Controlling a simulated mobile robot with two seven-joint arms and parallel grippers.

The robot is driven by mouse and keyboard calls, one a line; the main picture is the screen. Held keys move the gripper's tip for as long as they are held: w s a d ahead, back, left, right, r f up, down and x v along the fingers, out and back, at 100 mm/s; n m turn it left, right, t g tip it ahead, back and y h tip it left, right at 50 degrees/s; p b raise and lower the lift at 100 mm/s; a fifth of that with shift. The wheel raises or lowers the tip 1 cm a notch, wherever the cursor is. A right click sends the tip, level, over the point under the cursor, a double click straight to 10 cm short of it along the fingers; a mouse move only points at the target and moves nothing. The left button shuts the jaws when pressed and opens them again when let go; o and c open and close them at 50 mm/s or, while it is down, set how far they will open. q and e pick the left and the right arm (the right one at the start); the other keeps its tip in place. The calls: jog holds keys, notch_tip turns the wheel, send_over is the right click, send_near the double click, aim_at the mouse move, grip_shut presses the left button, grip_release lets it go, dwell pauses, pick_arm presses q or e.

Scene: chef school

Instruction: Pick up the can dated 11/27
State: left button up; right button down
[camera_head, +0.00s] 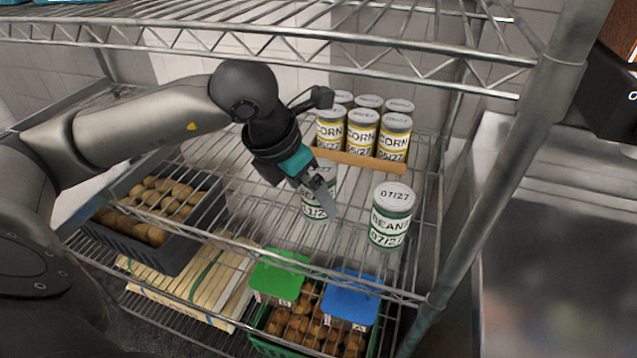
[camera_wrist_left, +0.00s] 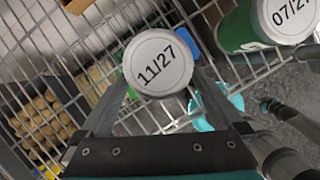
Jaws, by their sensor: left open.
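The can dated 11/27 (camera_head: 313,208) stands upright on the wire shelf, white with green bands, partly hidden behind my left gripper. Its lid reading 11/27 (camera_wrist_left: 158,62) shows in the left wrist view, between the ends of the fingers. My left gripper (camera_head: 324,203) is open and reaches down at this can; the wrist view (camera_wrist_left: 155,95) shows a finger on either side of the lid's near edge. I cannot tell whether the fingers touch it. A bean can dated 07/27 (camera_head: 391,217) stands to the right, also seen in the wrist view (camera_wrist_left: 284,20). My right gripper is not in view.
Several corn cans (camera_head: 362,133) stand behind a wooden strip (camera_head: 360,161) at the back. A dark crate of potatoes (camera_head: 190,240) is at left. Below are a green lid (camera_head: 279,275) and a blue lid (camera_head: 350,297). A shelf post (camera_head: 490,180) rises at right, and another wire shelf (camera_head: 300,38) is overhead.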

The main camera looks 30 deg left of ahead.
pick_arm(q)
jog(key=shift+w+d+r, duration=0.15)
jog(key=shift+w+d, duration=0.1)
jog(key=shift+w, duration=0.25)
jog(key=b+x, duration=0.1)
jog(key=x, duration=0.1)
jog(key=shift+f, duration=0.45)
jog(key=shift+w+f, duration=0.2)
jog(key=shift+f, duration=0.05)
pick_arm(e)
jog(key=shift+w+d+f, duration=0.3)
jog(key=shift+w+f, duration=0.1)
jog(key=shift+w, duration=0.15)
pick_arm(q)
jog(key=shift+r, duration=0.1)
grip_shut()
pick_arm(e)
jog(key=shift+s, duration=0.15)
